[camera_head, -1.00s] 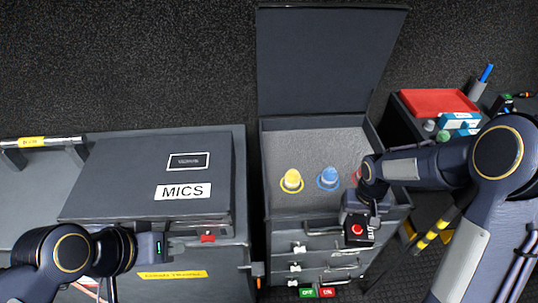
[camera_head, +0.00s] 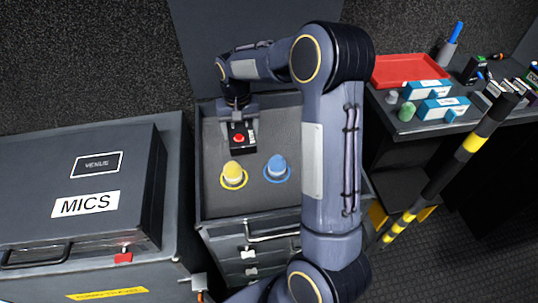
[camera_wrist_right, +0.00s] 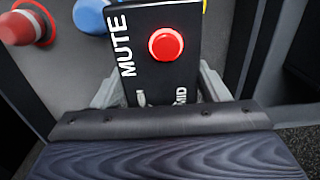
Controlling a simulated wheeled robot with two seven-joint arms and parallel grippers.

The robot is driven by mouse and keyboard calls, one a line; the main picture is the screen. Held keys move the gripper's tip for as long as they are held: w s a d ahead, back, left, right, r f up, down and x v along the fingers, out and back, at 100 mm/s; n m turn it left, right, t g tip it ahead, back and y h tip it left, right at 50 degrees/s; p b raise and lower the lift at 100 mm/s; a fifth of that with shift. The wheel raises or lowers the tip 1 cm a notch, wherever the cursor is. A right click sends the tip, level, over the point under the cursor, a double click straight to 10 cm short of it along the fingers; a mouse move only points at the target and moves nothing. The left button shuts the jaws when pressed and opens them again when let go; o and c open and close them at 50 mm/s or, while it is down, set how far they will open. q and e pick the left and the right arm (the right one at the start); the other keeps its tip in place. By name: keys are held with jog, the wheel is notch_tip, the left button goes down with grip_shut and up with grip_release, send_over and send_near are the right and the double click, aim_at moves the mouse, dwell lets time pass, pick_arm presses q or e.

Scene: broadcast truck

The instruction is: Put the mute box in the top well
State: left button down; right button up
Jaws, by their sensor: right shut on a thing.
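The mute box (camera_head: 243,139) is black with a red button and shows at the back left of the top well (camera_head: 212,188). My right gripper (camera_head: 238,121) is shut on it. The right wrist view shows the box (camera_wrist_right: 142,72) between the fingers (camera_wrist_right: 160,92), with "MUTE" lettering on its face. The well is a grey-lined open compartment on top of a drawer cabinet. I cannot tell whether the box touches its floor. My right arm hides the well's right part. My left gripper is out of view.
A yellow dome (camera_head: 233,173) and a blue dome (camera_head: 277,167) stand in the well, in front of the box. A red dome (camera_wrist_right: 22,28) shows in the right wrist view. The MICS case (camera_head: 120,190) is at left; a cluttered side table with a red tray (camera_head: 410,71) is at right.

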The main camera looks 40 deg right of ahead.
jog(key=w+d+f+p, duration=0.2)
jog(key=d+f, duration=0.1)
jog(key=d, duration=0.5)
send_over(269, 140)
jog(key=f, duration=0.5)
jog(key=shift+s+a+f, duration=0.1)
jog(key=shift+a+f, duration=0.15)
jog(key=shift+a, duration=0.1)
jog(key=f, duration=0.3)
jog(key=shift+d+f+p, duration=0.35)
jog(key=shift+f+p, duration=0.05)
jog(key=shift+f, duration=0.1)
jog(key=shift+f, duration=0.1)
jog(key=o, duration=1.2)
jog(key=shift+c, duration=0.2)
